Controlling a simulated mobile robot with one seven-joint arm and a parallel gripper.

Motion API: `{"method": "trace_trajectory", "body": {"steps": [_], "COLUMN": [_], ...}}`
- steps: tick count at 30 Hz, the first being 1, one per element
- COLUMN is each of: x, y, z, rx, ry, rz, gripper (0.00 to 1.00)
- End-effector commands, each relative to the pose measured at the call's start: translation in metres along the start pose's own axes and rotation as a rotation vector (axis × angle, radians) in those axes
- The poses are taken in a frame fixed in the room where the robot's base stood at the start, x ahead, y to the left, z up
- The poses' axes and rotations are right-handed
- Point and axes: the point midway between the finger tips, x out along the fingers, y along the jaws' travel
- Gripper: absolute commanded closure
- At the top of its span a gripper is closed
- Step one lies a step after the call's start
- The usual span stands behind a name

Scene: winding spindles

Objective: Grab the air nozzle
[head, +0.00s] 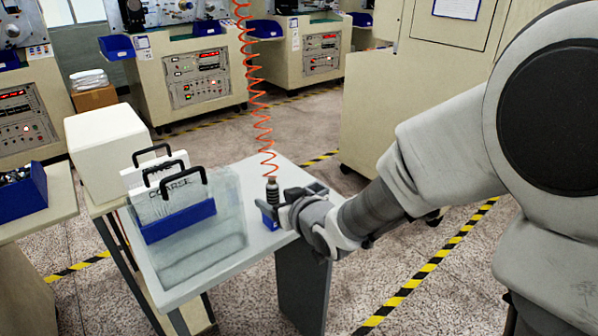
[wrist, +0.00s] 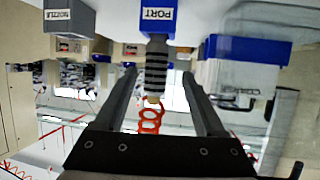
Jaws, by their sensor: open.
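The air nozzle (head: 272,190) is a dark ribbed cylinder standing upright on a blue block at the table's right side. An orange coiled hose (head: 262,110) rises from its top. In the upside-down wrist view, the nozzle (wrist: 156,68) meets the blue block labelled PORT (wrist: 152,18). My gripper (head: 284,208) is beside the nozzle in the head view. In the wrist view my open gripper (wrist: 158,76) has one finger on each side of the nozzle, with visible gaps. The head view does not show the fingertips clearly.
A grey block labelled NOZZLE (wrist: 68,20) stands beside the port; it also shows in the head view (head: 316,188). A white box (head: 108,150) stands behind. Winding machines (head: 200,70) line the background.

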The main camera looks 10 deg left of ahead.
Motion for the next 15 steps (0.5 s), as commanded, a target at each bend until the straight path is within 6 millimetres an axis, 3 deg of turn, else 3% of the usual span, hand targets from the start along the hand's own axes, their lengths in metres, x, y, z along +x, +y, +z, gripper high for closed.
{"method": "trace_trajectory", "body": {"steps": [8,15], "x": [0.019,0.051], "y": [0.001,0.005], "z": [0.000,0.000], "rx": [0.000,0.000], "ry": [0.000,0.000], "rz": [0.000,0.000], "gripper": [0.28,0.28]}}
